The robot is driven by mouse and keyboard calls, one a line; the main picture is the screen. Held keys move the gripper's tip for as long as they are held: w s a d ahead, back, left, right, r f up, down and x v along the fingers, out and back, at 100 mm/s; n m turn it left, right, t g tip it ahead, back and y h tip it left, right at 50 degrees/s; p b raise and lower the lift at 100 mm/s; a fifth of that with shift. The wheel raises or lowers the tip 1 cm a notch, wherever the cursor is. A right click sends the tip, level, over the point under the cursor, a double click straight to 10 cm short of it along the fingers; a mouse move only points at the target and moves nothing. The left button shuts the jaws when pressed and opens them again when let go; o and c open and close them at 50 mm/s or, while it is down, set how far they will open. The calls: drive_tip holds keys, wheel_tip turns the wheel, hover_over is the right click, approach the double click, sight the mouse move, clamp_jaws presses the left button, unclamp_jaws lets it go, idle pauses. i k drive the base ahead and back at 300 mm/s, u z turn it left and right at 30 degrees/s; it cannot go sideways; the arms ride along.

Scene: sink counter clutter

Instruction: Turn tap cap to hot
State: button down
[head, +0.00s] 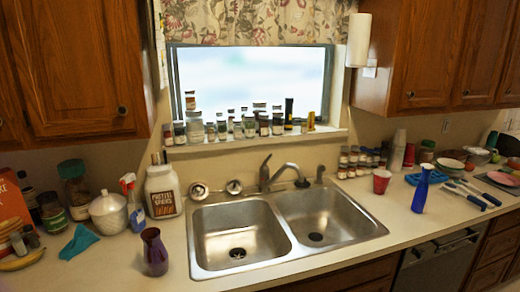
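The metal tap (281,171) stands behind the double sink, at the middle of its back edge. Its lever cap (265,162) sticks up on the left of the tap body, and the spout curves over to the right. The picture is too small to tell any hot or cold marking or the exact setting of the cap. No water is seen running. My gripper is not in view.
The double sink (241,268) is empty. A purple vase (154,252) stands at its front left, a pretzel jar (163,192) at its back left. A red cup (381,181) and a blue bottle (422,188) stand to the right. Jars line the windowsill (250,141).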

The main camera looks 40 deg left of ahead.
sight(264, 171)
drive_tip(key=u, duration=0.7)
drive_tip(key=i, duration=0.8)
drive_tip(key=u, duration=0.95)
